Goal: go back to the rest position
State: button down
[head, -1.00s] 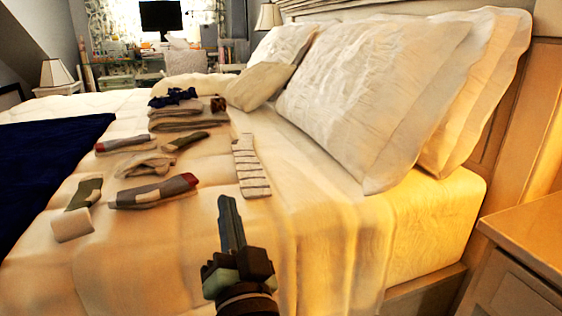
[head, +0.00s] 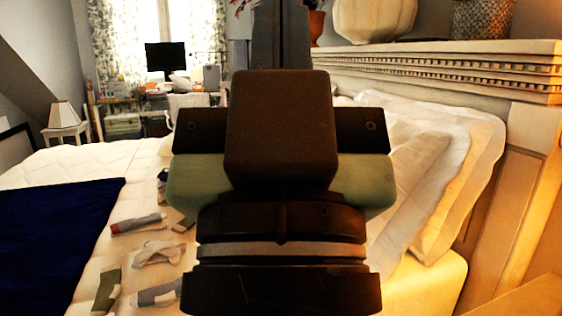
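My gripper (head: 282,35) is large in the middle of the head view, raised close to the camera and pointing up and away. Its dark wrist and body hide the centre of the bed. Its fingers show as a dark upright shape at the top edge, with their tips cut off, so I cannot tell whether they are open or shut. Nothing held is visible.
Several socks, among them a grey and red one (head: 138,224) and a white one (head: 158,253), lie on the bed left of my gripper. A dark blue blanket (head: 55,240) covers the left side. Pillows (head: 455,165) and the carved headboard (head: 450,70) stand to the right.

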notch_tip(320, 180, up, 23)
jog(key=p, duration=2.1)
jog(key=shift+r, duration=0.1)
